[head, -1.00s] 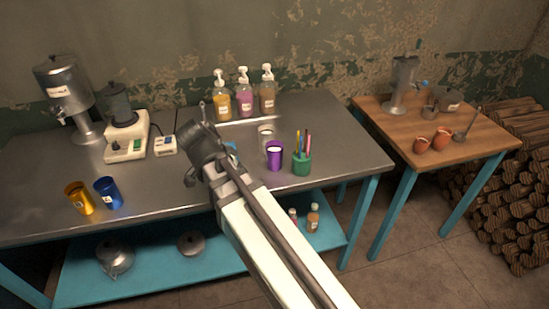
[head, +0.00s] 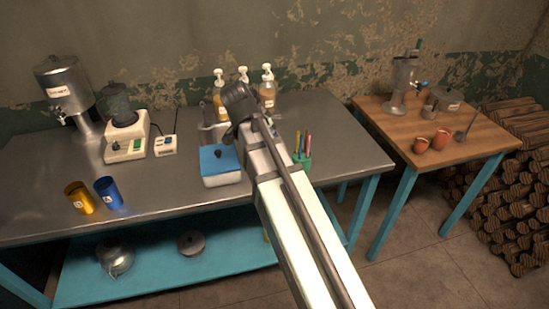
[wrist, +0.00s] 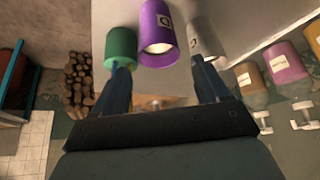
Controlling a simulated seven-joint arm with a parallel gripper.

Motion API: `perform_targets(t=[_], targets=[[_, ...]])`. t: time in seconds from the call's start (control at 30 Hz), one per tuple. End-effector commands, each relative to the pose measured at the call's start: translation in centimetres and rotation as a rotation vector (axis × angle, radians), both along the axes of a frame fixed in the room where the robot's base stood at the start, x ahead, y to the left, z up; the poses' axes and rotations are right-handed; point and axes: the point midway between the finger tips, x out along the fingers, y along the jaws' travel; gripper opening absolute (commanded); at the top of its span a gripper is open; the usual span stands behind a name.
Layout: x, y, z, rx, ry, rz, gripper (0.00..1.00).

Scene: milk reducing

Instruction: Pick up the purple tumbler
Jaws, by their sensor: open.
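The purple tumbler (wrist: 157,30) shows in the wrist view at the top middle, with a pale label and white at its open end. In the head view it is hidden behind my arm. My gripper (wrist: 160,66) is open and empty, its two dark fingers on either side of the tumbler's line. The tumbler appears just beyond the fingertips, not clasped. The left fingertip overlaps the green pencil cup (wrist: 120,46) in the picture, and the right one overlaps a grey metal cup (wrist: 203,36). I cannot tell whether they touch. In the head view my fingers are hidden.
The pencil cup (head: 302,161) stands right beside my arm in the head view. A blue-topped box (head: 220,167) is left of it. Pump bottles (head: 268,92) stand behind. Yellow (head: 79,198) and blue (head: 108,193) cups are far left. The table's front middle is clear.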

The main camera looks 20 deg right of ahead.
Motion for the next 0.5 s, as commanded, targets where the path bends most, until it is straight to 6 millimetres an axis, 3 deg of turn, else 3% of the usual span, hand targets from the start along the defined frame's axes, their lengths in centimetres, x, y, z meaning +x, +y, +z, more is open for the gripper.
perform_targets(t=[0.2,0.5], targets=[[0.6,-0.8,-1.9,0.001,0.001,0.000,0.75],[0.8,-1.3,-2.7,0.001,0.001,0.000,0.75]])
